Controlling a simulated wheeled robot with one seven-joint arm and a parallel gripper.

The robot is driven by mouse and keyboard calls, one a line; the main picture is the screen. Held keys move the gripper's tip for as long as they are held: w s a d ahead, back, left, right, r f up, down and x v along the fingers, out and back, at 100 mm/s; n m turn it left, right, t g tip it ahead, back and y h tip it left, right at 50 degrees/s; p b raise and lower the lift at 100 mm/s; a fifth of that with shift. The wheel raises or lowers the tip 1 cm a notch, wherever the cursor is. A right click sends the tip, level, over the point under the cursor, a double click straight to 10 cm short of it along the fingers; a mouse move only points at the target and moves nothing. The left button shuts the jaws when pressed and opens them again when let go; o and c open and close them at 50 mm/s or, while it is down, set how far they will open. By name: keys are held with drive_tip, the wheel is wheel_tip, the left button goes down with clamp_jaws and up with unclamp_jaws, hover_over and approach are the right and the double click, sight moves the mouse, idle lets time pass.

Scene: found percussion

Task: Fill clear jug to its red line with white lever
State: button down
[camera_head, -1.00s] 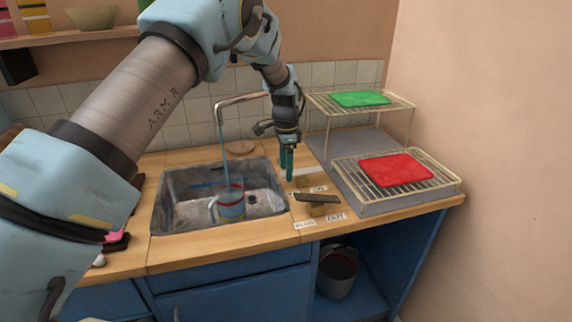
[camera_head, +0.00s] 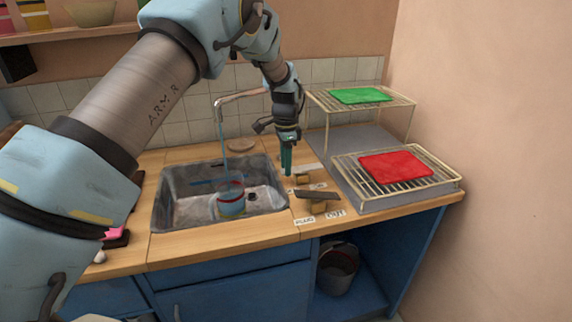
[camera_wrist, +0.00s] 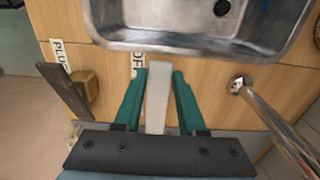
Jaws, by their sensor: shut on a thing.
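The clear jug (camera_head: 231,204) stands upright in the sink under the tap, with bluish water in it and a red line around it. A thin blue stream falls from the tap (camera_head: 236,97) toward the jug. The picture is too small to tell the water level against the line. My gripper (camera_head: 287,172) is right of the sink, pointing down. In the wrist view, its teal fingers (camera_wrist: 157,90) are on both sides of the white lever (camera_wrist: 157,97), shut on it. The jug is not in the wrist view.
A dark lever (camera_wrist: 63,92) on a brass mount stands beside my gripper, near a PLUG label (camera_wrist: 60,56). The metal sink (camera_head: 270,208) is left of it. A wire rack with a red mat (camera_head: 396,166) and a green mat (camera_head: 360,96) stands right. A bucket (camera_head: 337,270) is below.

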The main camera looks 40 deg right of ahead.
drive_tip(key=shift+w+a+f+g+h+b, duration=0.2)
drive_tip(key=shift+f+h+b, duration=0.2)
drive_tip(key=shift+b, duration=0.7)
drive_tip(key=shift+w+a+f+g+h+b, duration=0.15)
drive_tip(key=shift+f+h+b, duration=0.25)
drive_tip(key=shift+b, duration=0.65)
drive_tip(key=shift+s+f+h+b, duration=0.2)
drive_tip(key=shift+h+b, duration=0.3)
drive_tip(key=shift+b, duration=0.6)
drive_tip(key=shift+g+h+b, duration=0.25)
drive_tip(key=shift+h+b, duration=0.05)
drive_tip(key=shift+b, duration=0.1)
drive_tip(key=shift+r, duration=0.15)
drive_tip(key=shift+c, duration=2.4)
unclamp_jaws()
drive_tip(key=shift+a, duration=0.1)
drive_tip(key=b+v, duration=0.2)
drive_tip(key=v, duration=0.8)
drive_tip(key=shift+r+b, duration=0.35)
drive_tip(key=shift+w+a, duration=0.1)
